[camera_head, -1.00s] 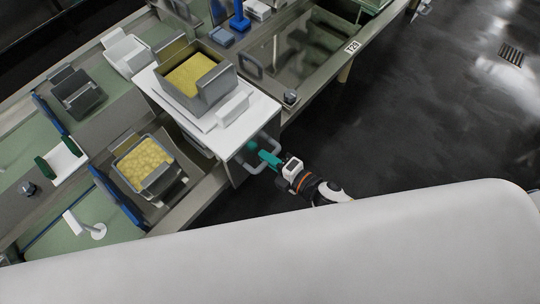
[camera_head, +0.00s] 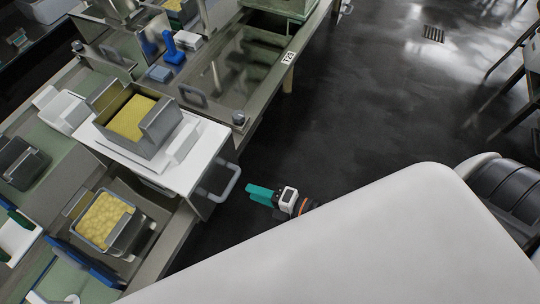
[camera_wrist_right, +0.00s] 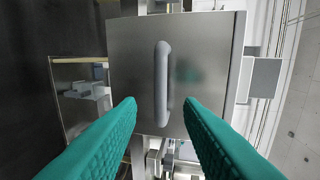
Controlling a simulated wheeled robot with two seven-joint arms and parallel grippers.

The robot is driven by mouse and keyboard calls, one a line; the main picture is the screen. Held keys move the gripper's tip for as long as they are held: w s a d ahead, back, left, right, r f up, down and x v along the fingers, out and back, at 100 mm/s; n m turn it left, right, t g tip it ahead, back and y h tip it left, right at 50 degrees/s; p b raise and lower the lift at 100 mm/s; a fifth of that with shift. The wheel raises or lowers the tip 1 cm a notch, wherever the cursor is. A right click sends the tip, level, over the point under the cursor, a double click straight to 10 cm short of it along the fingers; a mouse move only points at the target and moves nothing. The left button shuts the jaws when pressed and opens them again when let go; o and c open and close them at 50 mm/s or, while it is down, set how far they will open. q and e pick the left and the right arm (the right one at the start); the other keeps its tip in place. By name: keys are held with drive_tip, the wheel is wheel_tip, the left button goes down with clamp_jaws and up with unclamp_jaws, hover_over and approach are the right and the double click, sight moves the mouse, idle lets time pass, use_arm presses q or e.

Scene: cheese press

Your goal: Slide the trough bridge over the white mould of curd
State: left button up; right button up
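The trough bridge has a white top (camera_head: 205,150) and a steel end plate with a grey bar handle (camera_head: 226,184). It stands across the trough and carries a steel box of yellow curd (camera_head: 130,118). A pale-rimmed mould of lumpy curd (camera_head: 105,220), which I take for the white mould, sits lower in the picture beside the bridge, uncovered. My right gripper (camera_head: 262,194) is off the handle, to its right, open and empty. In the right wrist view its teal fingers (camera_wrist_right: 160,108) are spread, with the handle (camera_wrist_right: 162,83) upright ahead between them. My left gripper is not in view.
A steel sink section (camera_head: 235,65) adjoins the bridge at the upper right. A blue tool (camera_head: 172,47) and a white block (camera_head: 188,40) stand behind. A dark container (camera_head: 20,163) is at the left. Open dark floor (camera_head: 350,110) lies to the right.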

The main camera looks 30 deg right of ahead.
drive_tip(key=v, duration=0.3)
drive_tip(key=shift+s+d+r, duration=0.1)
drive_tip(key=shift+s+d, duration=0.15)
drive_tip(key=shift+s, duration=0.05)
drive_tip(key=s+d+f+m+g+h+p, duration=0.15)
drive_tip(key=d+f+m+h, duration=0.35)
drive_tip(key=f, duration=0.5)
drive_tip(key=s+d+f+m+g+h+p, duration=0.1)
drive_tip(key=s+d+f+m+g+h, duration=0.1)
drive_tip(key=d+f+m, duration=0.65)
drive_tip(key=s+a+f+m+g+h+p, duration=0.1)
drive_tip(key=s+a+f+m+g, duration=0.3)
drive_tip(key=s+f, duration=1.2)
drive_tip(key=s+m+g+h, duration=0.1)
drive_tip(key=s+m+g, duration=0.2)
drive_tip(key=m, duration=0.2)
drive_tip(key=shift+s+m+g+h+p, duration=0.3)
drive_tip(key=shift+s+m+g+p, duration=0.05)
drive_tip(key=shift+s, duration=0.05)
